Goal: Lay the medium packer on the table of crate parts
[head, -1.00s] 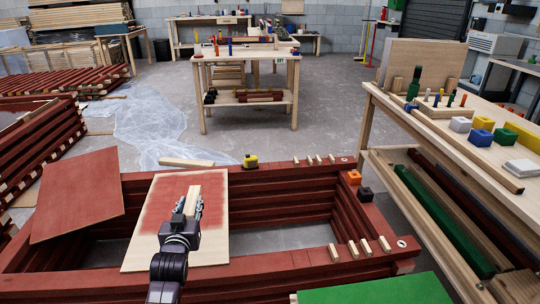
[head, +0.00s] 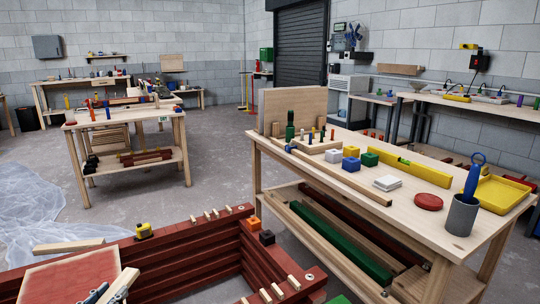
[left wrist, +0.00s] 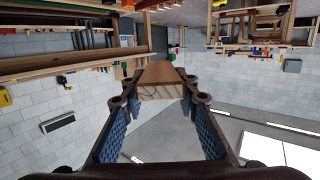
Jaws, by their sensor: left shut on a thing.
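My left gripper (head: 104,294) is at the bottom left of the head view. It is shut on a pale wooden block (head: 122,283), which I take to be the packer. In the left wrist view the block (left wrist: 162,76) sticks out between the two blue-padded fingers. A long wooden table (head: 424,205) stands at the right, holding an upright board, pegs and coloured blocks. A smaller table (head: 128,117) with a lower shelf stands further back at the left. I cannot tell which is the table of crate parts. My right gripper is out of view.
A red batten frame (head: 190,250) fills the lower left, with small wooden strips, a yellow tape measure (head: 144,230) and orange and black blocks on its rails. The right table also holds a yellow level (head: 425,172) and a grey cup (head: 462,215). Open floor lies between the tables.

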